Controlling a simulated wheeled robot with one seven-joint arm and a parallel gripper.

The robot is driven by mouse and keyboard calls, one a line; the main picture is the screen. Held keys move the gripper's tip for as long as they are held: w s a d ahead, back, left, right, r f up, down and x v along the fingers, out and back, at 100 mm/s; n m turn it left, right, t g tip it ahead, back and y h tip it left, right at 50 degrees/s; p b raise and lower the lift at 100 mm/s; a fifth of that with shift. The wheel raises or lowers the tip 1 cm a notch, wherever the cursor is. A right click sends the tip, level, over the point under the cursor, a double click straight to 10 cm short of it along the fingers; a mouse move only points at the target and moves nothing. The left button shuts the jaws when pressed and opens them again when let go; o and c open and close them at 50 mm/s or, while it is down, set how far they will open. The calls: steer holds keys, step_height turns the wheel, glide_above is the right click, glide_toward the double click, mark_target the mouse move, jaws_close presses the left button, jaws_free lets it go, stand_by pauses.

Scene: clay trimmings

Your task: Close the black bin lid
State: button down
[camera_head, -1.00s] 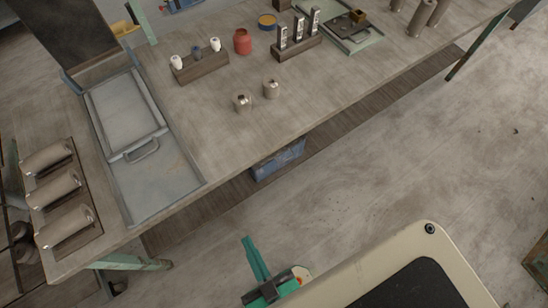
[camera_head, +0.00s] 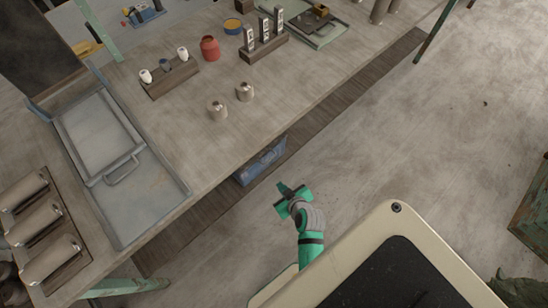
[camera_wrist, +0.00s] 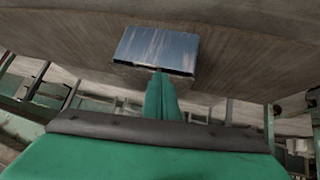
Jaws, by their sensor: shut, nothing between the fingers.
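My gripper (camera_head: 281,190), green with a grey wrist, is over the floor in front of the bench, to the right of the blue box under it. In the wrist view its green fingers (camera_wrist: 161,84) are together and hold nothing. They point toward a blue-grey box (camera_wrist: 155,48), and I cannot tell if they touch it. I cannot make out a black bin with a lid for certain. A dark flat panel (camera_head: 40,45) stands at the upper left behind a grey tray (camera_head: 150,205). A framed grey panel with a handle (camera_head: 98,132) lies over part of that tray.
The wooden bench (camera_head: 180,120) carries a red jar (camera_head: 209,49), small pots and racks. A blue box (camera_head: 262,163) sits below it. A rusty green box (camera_head: 532,210) stands at the right edge. Floor (camera_head: 440,150) between is largely clear.

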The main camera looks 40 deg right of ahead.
steer(key=w+d+r+n+y, duration=0.1)
steer(key=w+d+r+y, duration=0.15)
steer(key=w+d, duration=0.45)
steer(key=w+f+t, duration=0.1)
steer(key=w+f, duration=0.6)
steer(key=f, duration=0.2)
steer(key=shift+w+d+f, duration=0.15)
steer(key=shift+d+f, duration=0.1)
steer(key=shift+f, duration=0.15)
steer(key=shift+w+a, duration=0.1)
